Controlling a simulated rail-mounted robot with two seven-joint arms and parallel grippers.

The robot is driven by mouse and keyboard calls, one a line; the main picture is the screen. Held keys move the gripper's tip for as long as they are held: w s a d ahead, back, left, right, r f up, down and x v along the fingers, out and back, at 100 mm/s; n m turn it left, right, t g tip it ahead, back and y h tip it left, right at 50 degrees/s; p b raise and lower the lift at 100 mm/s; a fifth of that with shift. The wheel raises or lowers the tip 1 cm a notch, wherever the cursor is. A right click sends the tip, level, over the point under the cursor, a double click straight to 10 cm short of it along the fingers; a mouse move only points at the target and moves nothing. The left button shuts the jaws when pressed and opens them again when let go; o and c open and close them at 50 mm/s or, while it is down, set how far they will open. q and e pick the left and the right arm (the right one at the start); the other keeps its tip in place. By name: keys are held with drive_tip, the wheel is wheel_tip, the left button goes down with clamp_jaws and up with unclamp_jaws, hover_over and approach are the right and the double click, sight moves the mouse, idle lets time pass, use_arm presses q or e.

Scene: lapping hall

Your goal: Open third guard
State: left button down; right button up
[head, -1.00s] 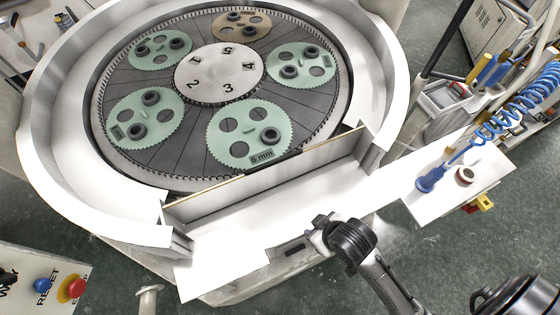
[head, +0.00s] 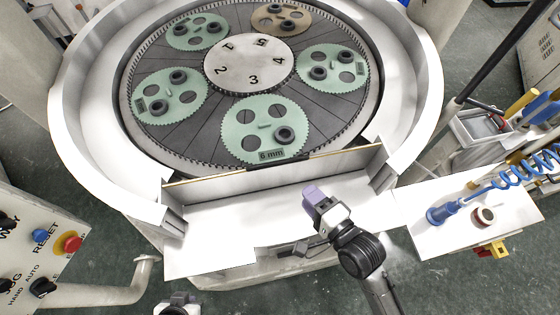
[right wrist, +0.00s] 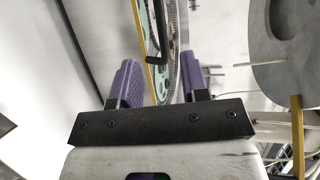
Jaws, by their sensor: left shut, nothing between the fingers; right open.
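A straight upright guard panel (head: 275,176) with a thin yellowish top edge closes the front of the round white machine basin. Its edge (right wrist: 150,62) also runs between the fingers in the right wrist view, apart from both. I cannot tell which guard counts as the third. My right gripper (head: 313,195) has purple fingers and is in front of the panel, over the white front ledge. In the right wrist view it (right wrist: 160,85) is open and empty. My left gripper (head: 176,306) is shut and empty at the bottom edge, partly cut off, away from the guard.
Inside the basin, green toothed discs (head: 265,130) surround a numbered hub (head: 250,66). A control panel (head: 45,245) with a red button stands at left, beside a pale pipe (head: 110,294). At right, a white side table (head: 470,215) carries a blue coiled-hose tool (head: 445,213).

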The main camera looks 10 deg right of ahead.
sight(279, 162)
drive_tip(key=p+x, duration=0.3)
drive_tip(key=x, duration=1)
drive_tip(key=shift+w+a+f, duration=0.1)
drive_tip(key=shift+w+a, duration=0.05)
drive_tip(key=shift+w, duration=0.15)
drive_tip(key=c, duration=0.7)
clamp_jaws()
